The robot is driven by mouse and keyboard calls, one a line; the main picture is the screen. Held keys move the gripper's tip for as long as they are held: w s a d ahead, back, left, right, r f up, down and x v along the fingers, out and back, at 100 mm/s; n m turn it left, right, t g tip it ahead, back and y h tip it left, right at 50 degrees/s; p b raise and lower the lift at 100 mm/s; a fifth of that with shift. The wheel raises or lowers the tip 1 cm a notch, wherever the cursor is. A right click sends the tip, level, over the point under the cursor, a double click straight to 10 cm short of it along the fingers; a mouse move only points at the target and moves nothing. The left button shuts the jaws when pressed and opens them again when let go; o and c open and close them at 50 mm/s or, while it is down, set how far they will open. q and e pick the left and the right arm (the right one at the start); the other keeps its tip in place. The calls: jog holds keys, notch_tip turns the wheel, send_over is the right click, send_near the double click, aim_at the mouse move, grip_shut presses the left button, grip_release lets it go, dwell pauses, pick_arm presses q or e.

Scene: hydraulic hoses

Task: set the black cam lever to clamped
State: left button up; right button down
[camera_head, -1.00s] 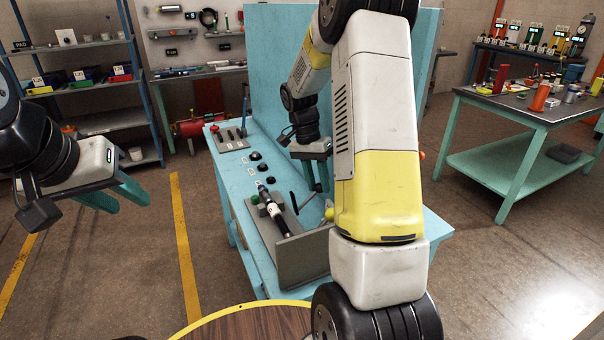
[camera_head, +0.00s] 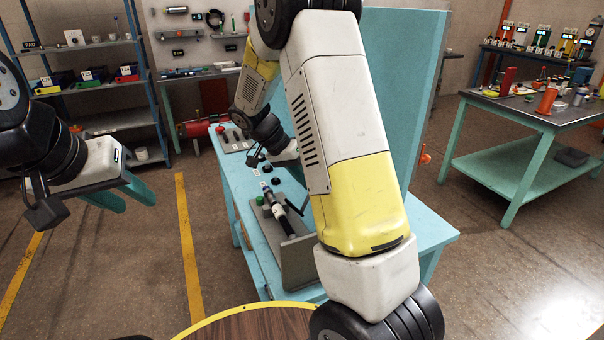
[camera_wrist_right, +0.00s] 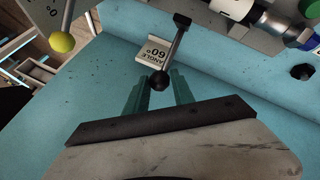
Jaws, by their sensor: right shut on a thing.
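The black cam lever (camera_wrist_right: 173,50), a dark rod with a round black knob, shows in the right wrist view beside a plate marked ANGLE 60° (camera_wrist_right: 154,52). My right gripper (camera_wrist_right: 161,84) is shut on its knob, with the teal fingers on either side. In the head view my right arm hides these fingertips and the knob. My left gripper (camera_head: 121,194) is open and empty, out to the left of the blue bench (camera_head: 236,185). I cannot read a clamped mark in either view.
A second lever with a yellow ball (camera_wrist_right: 62,42) stands at the upper left of the right wrist view. A black hose piece (camera_head: 281,209) lies in the grey fixture (camera_head: 298,262) on the bench. A tall blue panel (camera_head: 405,110) stands behind my right arm.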

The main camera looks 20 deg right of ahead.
jog(key=shift+s+a+r+h, duration=0.1)
jog(key=shift+s+a+h, duration=0.05)
jog(key=shift+a+h, duration=0.35)
jog(key=shift+s+a+r+h, duration=0.1)
jog(key=shift+a+h, duration=0.35)
jog(key=shift+h, duration=0.05)
jog(key=a+h, duration=0.3)
jog(key=shift+s+a+f+m+h, duration=0.2)
jog(key=shift+s+f+m+h, duration=0.1)
jog(key=shift+h, duration=0.1)
jog(key=shift+s+a+f+m+h, duration=0.1)
jog(key=shift+a+f+h, duration=0.3)
jog(key=shift+a, duration=0.3)
jog(key=shift+s+a+f+m+h, duration=0.1)
jog(key=shift+a+f+h, duration=0.25)
jog(key=shift+a, duration=0.4)
jog(key=shift+s+a+f+m+h, duration=0.1)
jog(key=shift+a+f+h, duration=0.3)
jog(key=shift+a, duration=0.3)
jog(key=shift+f, duration=0.1)
jog(key=c, duration=1.1)
grip_release()
jog(key=shift+w, duration=0.1)
jog(key=shift+a+r, duration=0.15)
jog(key=shift+r, duration=0.05)
